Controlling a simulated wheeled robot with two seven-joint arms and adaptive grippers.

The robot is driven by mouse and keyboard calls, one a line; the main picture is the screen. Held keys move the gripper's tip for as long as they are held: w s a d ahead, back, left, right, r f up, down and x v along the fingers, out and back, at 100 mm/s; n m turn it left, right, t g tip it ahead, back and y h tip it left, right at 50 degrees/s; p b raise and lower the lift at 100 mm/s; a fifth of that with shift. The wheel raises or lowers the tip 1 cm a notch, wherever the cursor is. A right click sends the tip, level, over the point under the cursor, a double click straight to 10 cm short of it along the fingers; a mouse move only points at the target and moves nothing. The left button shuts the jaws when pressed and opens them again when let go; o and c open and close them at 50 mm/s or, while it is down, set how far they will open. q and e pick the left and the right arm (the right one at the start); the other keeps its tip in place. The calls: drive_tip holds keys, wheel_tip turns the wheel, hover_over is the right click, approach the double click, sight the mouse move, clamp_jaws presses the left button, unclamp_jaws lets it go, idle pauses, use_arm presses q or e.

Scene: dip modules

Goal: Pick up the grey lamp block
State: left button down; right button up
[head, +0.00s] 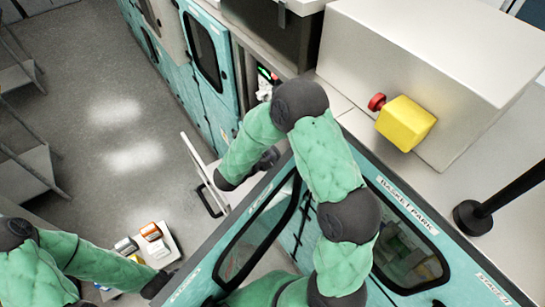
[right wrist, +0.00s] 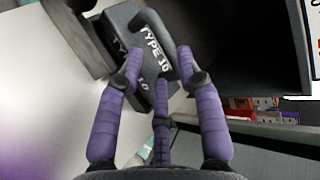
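In the right wrist view, a dark grey block (right wrist: 152,82) with a bar-like handle is lettered "TYPE 10" on two faces. I cannot tell if it is the lamp block. My right gripper (right wrist: 159,55) has purple fingertips on either side of this block, with a third finger below. Whether they touch it is unclear. In the head view, my right arm bends above the teal cabinet, and its fingers are not clear. My left gripper (head: 157,284) is at the lower left, beside a tray (head: 172,254) with small orange-and-white and grey-and-white blocks (head: 126,246); its fingers are too small to read.
A yellow box with a red button (head: 405,122) is mounted on the pale housing at the right. A black post (head: 490,205) stands on the bench. A teal cabinet labelled "BASKET PARK" (head: 407,204) lies beneath my right arm. The grey floor (head: 110,120) at the left is mostly clear.

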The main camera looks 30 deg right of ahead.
sight(272, 147)
drive_tip(key=p+x, duration=0.2)
drive_tip(key=x, duration=0.4)
drive_tip(key=shift+d+r, duration=0.15)
drive_tip(key=shift+s, duration=0.1)
clamp_jaws()
